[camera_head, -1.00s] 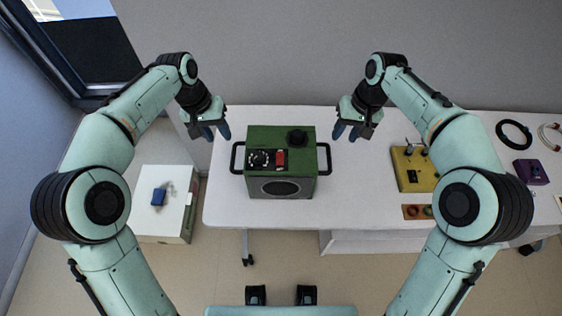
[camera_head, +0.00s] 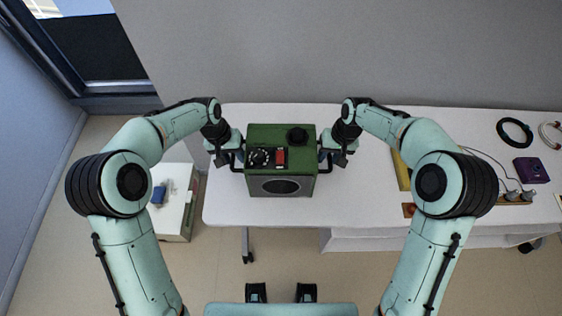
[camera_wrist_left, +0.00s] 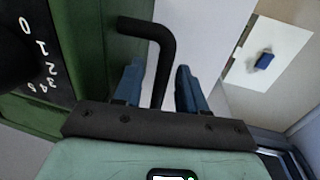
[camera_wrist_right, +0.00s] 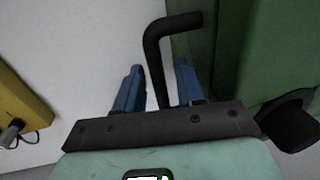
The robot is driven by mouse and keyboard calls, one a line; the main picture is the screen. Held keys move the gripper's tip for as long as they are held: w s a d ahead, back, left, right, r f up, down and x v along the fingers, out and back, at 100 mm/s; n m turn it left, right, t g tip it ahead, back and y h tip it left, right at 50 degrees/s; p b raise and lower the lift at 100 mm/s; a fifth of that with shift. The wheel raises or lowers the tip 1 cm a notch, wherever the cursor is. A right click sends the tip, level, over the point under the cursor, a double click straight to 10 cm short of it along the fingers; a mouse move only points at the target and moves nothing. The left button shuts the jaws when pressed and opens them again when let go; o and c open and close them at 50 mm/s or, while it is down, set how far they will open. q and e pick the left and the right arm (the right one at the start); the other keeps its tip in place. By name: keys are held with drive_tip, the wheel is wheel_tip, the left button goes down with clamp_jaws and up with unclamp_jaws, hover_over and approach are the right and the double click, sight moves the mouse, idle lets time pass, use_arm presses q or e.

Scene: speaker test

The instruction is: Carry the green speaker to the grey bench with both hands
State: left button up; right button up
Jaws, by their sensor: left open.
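The green speaker (camera_head: 270,137) stands upright on a pale table (camera_head: 370,212), with a black bar handle on each side. My left gripper (camera_head: 237,158) is at its left side. In the left wrist view the blue fingers (camera_wrist_left: 158,78) are apart, with the left handle (camera_wrist_left: 160,32) between them. My right gripper (camera_head: 328,158) is at its right side. In the right wrist view its fingers (camera_wrist_right: 158,80) are apart, with the right handle (camera_wrist_right: 165,28) between them. Neither gripper is closed on a handle. I cannot make out a separate grey bench.
A yellow box (camera_head: 402,172) stands to the right, partly behind my right arm. A purple box (camera_head: 531,170) and a black cable coil (camera_head: 515,132) lie farther right. A low white cabinet (camera_head: 172,220) with a small blue object stands left of the table. The wall is close behind.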

use_arm(q)
drive_tip(key=shift+f, duration=0.1)
use_arm(e)
drive_tip(key=shift+f, duration=0.1)
use_arm(q)
clamp_jaws()
use_arm(e)
clamp_jaws()
idle(1.1)
